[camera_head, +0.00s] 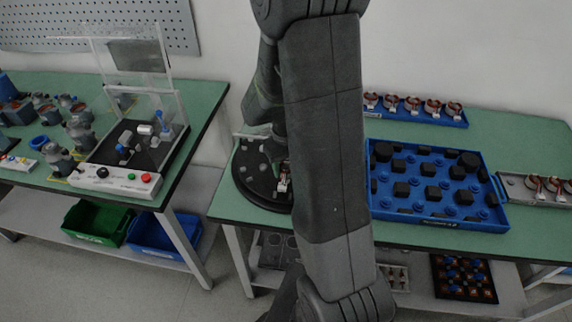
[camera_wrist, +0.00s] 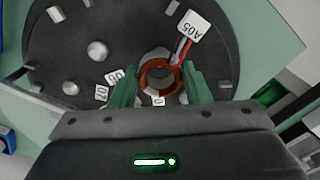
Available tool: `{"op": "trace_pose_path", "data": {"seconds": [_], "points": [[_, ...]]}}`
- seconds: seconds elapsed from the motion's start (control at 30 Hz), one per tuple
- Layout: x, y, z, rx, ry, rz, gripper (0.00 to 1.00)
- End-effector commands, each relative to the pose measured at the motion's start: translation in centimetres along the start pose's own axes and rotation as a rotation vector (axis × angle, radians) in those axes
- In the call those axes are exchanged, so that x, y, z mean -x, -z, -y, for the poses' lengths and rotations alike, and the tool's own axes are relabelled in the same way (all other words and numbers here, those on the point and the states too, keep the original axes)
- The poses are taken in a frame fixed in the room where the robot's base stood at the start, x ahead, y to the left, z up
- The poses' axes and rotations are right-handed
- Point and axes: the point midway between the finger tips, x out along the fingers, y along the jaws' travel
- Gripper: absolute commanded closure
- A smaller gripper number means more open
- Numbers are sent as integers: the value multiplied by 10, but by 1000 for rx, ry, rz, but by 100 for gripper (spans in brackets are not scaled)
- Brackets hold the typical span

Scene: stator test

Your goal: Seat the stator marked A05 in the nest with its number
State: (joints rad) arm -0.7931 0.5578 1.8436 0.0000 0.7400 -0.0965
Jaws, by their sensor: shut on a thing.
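My gripper (camera_wrist: 162,76) is shut on the stator marked A05 (camera_wrist: 158,64), a ring with copper-coloured windings between the green fingers. Its white A05 tag (camera_wrist: 193,27) sticks out to the upper right on red and dark leads. The stator is over the dark round plate (camera_wrist: 50,60); whether it is seated or just above cannot be told. Beside it are labels that seem to read 06 (camera_wrist: 114,76) and 07 (camera_wrist: 101,92). A label (camera_wrist: 158,101) just below the ring is partly hidden. In the head view my arm covers much of the round plate (camera_head: 247,182).
Metal posts (camera_wrist: 97,51) stand on the plate. A blue tray (camera_head: 415,224) with dark blocks lies right of my arm. A blue rack (camera_head: 400,114) of stators is behind it, and a grey tray (camera_head: 520,193) at far right. A test stand (camera_head: 117,183) is on the left table.

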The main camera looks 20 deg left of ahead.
Motion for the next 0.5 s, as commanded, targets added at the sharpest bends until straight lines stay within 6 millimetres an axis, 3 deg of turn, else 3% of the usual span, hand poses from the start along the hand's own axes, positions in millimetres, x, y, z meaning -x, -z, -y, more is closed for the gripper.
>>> {"op": "trace_pose_path", "data": {"seconds": [0.5], "points": [[-16, 0, 0, 0, 0, 0, 83]]}}
